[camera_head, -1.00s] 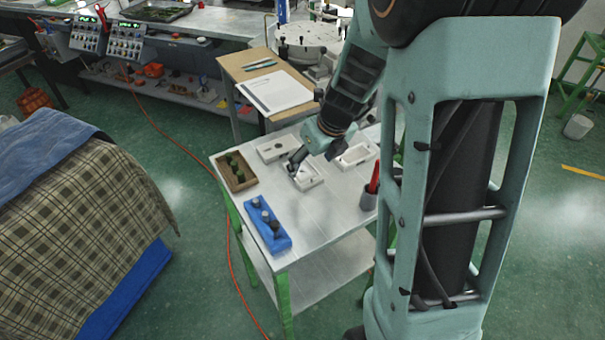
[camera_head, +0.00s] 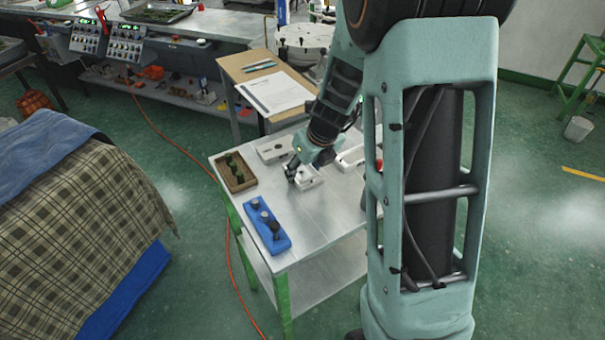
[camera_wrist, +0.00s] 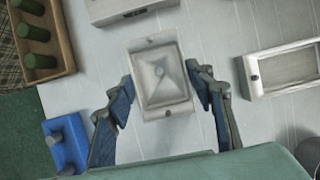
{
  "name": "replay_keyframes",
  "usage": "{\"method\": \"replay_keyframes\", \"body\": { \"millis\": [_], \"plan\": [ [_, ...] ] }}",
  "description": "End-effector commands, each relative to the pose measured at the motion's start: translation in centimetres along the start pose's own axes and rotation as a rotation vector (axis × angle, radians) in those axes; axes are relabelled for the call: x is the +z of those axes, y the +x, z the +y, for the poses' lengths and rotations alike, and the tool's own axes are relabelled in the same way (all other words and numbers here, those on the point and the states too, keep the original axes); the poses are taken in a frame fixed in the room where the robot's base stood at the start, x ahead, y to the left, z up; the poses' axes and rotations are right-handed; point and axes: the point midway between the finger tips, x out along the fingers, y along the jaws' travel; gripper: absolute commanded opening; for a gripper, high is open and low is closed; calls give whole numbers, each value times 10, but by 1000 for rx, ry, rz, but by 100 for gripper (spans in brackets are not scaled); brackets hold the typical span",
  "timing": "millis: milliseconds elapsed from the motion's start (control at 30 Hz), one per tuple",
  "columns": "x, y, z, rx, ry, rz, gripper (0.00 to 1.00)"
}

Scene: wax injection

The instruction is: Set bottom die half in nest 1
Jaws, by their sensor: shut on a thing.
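A pale grey rectangular die half (camera_wrist: 161,80) with a shallow pyramid-shaped hollow sits between the two fingers of my gripper (camera_wrist: 165,90) in the wrist view. My gripper is shut on its long sides. In the head view my gripper (camera_head: 299,173) is over the table with the pale die half (camera_head: 308,181) below it; I cannot tell whether the die half touches the table. A pale open-framed block (camera_wrist: 248,80) lies to the right, and another pale block (camera_wrist: 130,8) lies beyond. Neither shows a readable nest number.
A wooden tray (camera_head: 250,181) with green pieces stands at the table's left. A blue holder (camera_head: 278,246) with dark knobs lies nearer the front. The bare table top (camera_head: 325,215) right of it is clear. My arm hides part of the table's right side.

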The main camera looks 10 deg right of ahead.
Motion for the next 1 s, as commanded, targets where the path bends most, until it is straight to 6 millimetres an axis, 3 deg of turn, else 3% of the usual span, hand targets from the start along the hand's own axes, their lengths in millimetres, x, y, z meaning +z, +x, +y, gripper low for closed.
{"method": "replay_keyframes", "body": {
  "millis": [233, 667, 1000],
  "plan": [
    [1, 0, 0, -1, 0, -1, 12],
    [4, -10, 0, -1, 1, -1, 12],
    [14, -41, 3, 0, 0, -2, 12]
  ]
}}
